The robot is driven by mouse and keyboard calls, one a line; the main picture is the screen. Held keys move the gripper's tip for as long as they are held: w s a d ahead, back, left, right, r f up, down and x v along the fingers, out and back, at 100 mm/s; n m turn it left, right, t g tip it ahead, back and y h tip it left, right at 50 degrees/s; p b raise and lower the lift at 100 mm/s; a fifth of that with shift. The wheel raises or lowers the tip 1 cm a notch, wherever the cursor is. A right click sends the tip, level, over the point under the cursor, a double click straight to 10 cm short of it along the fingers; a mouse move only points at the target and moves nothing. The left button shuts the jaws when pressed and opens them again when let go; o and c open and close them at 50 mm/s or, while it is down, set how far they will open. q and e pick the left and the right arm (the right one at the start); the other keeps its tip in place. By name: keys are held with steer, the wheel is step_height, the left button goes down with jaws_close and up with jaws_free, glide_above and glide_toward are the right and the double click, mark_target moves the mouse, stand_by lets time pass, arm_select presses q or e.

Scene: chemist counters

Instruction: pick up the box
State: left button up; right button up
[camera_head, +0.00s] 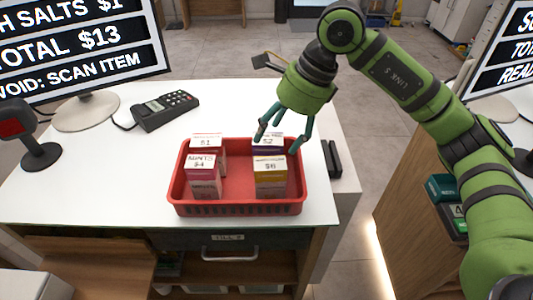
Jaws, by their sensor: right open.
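Several small boxes with price labels stand in a red basket (236,209) on the white counter. A pink box (204,180) marked $4 stands at the front left and a box (208,143) marked $1 behind it. A yellow box (270,178) marked $6 stands at the front right. A purple box (267,143) marked $2 stands at the back right. My right gripper (279,143) is open above the basket's back right corner, its fingers on either side of the $2 box as seen here. I cannot tell whether they touch it. My left gripper is not in view.
A card terminal (165,110) lies on the counter (110,185) behind the basket. A scanner (38,150) and a monitor (80,45) stand at the left. Dark holders (331,159) sit right of the basket. The counter's front left is clear.

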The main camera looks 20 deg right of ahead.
mark_target(273, 141)
steer(key=shift+p+x, duration=0.6)
steer(key=shift+x, duration=0.5)
steer(key=x, duration=0.3)
steer(key=shift+s+a+p, duration=0.1)
steer(key=shift+s+p, duration=0.05)
steer(key=shift+p, duration=0.2)
steer(key=shift+f, duration=0.15)
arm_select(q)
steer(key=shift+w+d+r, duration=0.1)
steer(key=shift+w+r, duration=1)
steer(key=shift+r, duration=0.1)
arm_select(e)
steer(key=shift+c, duration=0.4)
